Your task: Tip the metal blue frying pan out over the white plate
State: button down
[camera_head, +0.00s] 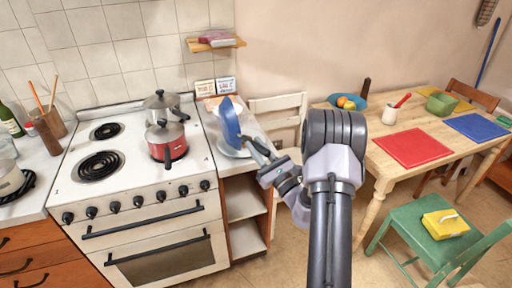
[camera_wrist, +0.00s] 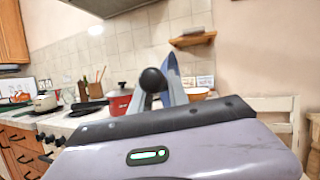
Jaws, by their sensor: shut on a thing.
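The blue frying pan (camera_head: 231,121) is up on edge above the counter right of the stove, its face steeply tilted. My gripper (camera_head: 262,157) is shut on the pan's handle, at the right of the pan. In the wrist view the pan shows as a thin blue edge (camera_wrist: 174,82) beyond the gripper. The white plate (camera_head: 234,152) lies on the counter just below the pan, partly hidden by the pan and my gripper. I cannot tell whether anything is in the pan or on the plate.
A red pot (camera_head: 166,143) and a grey pot (camera_head: 162,104) stand on the stove (camera_head: 130,175) to the left. A small wooden shelf (camera_head: 215,43) is on the wall above. A white chair (camera_head: 278,105) and a wooden table (camera_head: 380,160) are to the right.

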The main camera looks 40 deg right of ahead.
jog(key=shift+r, duration=0.15)
jog(key=shift+r+p, duration=1.55)
jog(key=shift+r, duration=0.45)
